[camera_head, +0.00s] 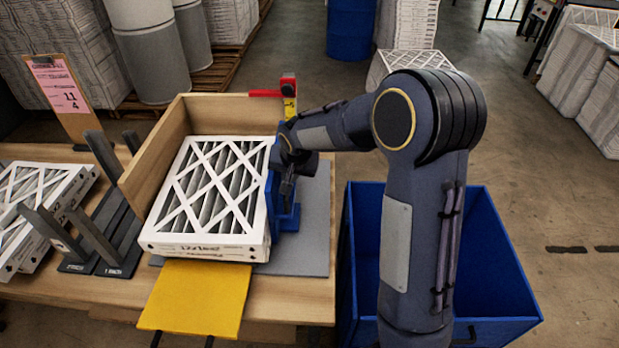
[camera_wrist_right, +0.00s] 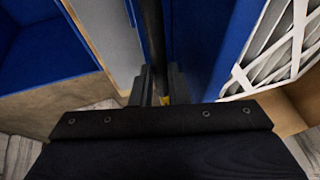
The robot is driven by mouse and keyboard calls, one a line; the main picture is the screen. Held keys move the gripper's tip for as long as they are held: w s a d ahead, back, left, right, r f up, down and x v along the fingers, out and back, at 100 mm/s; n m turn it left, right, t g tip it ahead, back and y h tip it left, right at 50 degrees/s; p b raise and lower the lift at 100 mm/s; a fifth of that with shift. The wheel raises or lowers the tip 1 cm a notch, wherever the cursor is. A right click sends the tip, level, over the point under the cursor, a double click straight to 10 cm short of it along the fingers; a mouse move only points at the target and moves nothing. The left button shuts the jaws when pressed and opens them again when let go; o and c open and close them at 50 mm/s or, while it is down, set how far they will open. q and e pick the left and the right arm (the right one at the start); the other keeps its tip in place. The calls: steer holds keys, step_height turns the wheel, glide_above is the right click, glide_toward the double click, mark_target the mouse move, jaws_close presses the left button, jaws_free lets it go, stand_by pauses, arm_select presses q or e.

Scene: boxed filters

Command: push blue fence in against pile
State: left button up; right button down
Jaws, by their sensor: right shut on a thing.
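The pile of white-framed pleated filters (camera_head: 205,195) lies on the grey mat, with a wooden wall at its left and back. The blue fence (camera_head: 288,218) stands upright along the pile's right side, very close to it; I cannot tell whether they touch along the whole length. My right gripper (camera_head: 288,188) is at the fence's right side. In the right wrist view the gripper (camera_wrist_right: 156,88) is shut on a dark upright bar of the blue fence (camera_wrist_right: 202,45), and the filter pile (camera_wrist_right: 285,45) shows beyond it. My left gripper is not in view.
A yellow plate (camera_head: 195,300) sticks out at the table's front edge. A red-topped post (camera_head: 288,90) stands behind the fence. Dark upright dividers (camera_head: 95,225) and more filters (camera_head: 35,205) are at the left. A blue bin (camera_head: 490,290) stands right of the table.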

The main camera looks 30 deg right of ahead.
steer(key=shift+w+a, duration=0.3)
steer(key=shift+a, duration=0.3)
steer(key=c, duration=1.7)
jaws_free()
steer(key=shift+w+a, duration=0.1)
steer(key=shift+a, duration=0.05)
steer(key=shift+r, duration=0.1)
steer(key=b+v, duration=0.1)
steer(key=v, duration=0.6)
steer(key=shift+s+r, duration=0.2)
steer(key=shift+r, duration=0.15)
